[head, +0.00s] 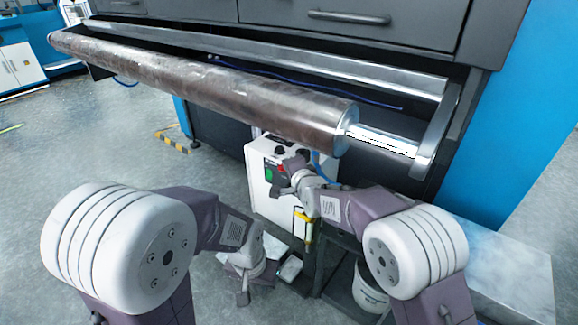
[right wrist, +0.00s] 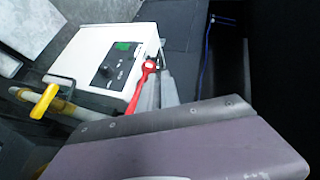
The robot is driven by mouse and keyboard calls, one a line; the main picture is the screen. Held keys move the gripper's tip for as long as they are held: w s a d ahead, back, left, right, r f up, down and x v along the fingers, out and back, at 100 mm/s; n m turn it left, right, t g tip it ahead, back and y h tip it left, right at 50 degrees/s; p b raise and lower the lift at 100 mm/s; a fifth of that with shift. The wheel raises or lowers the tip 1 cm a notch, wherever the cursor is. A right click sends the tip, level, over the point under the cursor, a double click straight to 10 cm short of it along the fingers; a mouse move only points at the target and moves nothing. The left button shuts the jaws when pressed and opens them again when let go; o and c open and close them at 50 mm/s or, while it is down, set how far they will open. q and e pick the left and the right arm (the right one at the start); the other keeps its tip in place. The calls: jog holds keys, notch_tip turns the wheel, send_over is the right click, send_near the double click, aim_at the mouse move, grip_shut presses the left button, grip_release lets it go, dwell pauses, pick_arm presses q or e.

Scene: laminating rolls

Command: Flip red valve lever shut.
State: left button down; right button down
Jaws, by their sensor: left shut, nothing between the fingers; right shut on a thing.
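The red valve lever (right wrist: 141,86) shows in the right wrist view at the right side of a white control box (right wrist: 116,60). It slants down from a round head toward my gripper. My right gripper (head: 287,178) is at the white box in the head view, below the big roller. It is shut on the red lever, whose lower end is partly hidden by the gripper. My left gripper (head: 246,285) hangs low over the floor, shut and empty, away from the box.
The long brown roller (head: 215,88) with its bright shaft end (head: 380,141) runs above the right gripper. A yellow-handled tool (right wrist: 44,101) is beside the box. A white bucket (head: 368,291) stands below the right arm. Open floor (head: 100,140) lies at left.

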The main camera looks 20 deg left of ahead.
jog(key=shift+a+r, duration=0.1)
jog(key=shift+r, duration=0.1)
jog(key=p+v, duration=0.2)
jog(key=v, duration=0.7)
jog(key=shift+p, duration=0.35)
jog(key=shift+f, duration=0.2)
